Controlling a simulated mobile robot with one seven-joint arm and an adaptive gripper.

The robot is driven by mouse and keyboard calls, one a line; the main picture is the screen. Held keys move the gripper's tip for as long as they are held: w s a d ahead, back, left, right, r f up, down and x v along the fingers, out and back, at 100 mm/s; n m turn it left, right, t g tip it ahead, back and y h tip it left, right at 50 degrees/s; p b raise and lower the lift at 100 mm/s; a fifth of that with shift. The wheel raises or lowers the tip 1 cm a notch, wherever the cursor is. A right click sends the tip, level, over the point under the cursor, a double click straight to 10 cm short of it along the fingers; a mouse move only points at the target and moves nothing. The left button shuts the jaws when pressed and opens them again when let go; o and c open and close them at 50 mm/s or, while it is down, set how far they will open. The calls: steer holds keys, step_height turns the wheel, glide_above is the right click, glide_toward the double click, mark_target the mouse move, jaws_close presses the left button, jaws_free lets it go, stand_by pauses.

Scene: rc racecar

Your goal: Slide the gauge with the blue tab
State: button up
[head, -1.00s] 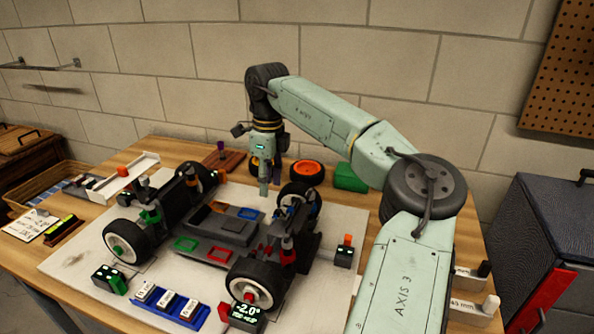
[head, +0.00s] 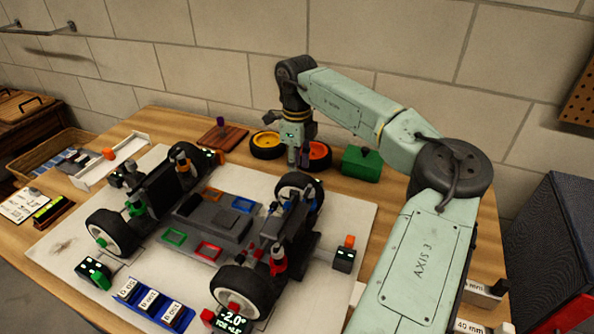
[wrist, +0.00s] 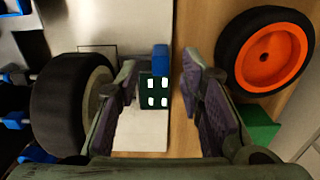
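The gauge with the blue tab (wrist: 160,59) shows in the wrist view as a small dark green block (wrist: 153,91) with white marks on its face. It stands at the edge of the white mat, beside a black tyre (wrist: 72,103) of the car. I cannot make it out in the head view. My gripper (head: 298,164) is above the far side of the car, near the rear right wheel (head: 299,188). In the wrist view its two fingers are apart, one on each side of the gauge. I cannot tell whether they touch it.
A loose orange wheel (head: 319,154) lies just right of my gripper, also in the wrist view (wrist: 264,57). A yellow wheel (head: 267,146) lies to its left, and a green box (head: 362,162) stands to the right. Gauges with green (head: 95,272) and orange tabs (head: 345,257) stand around the car.

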steer(key=shift+f, duration=1.8)
steer(key=shift+c, duration=0.5)
jaws_close()
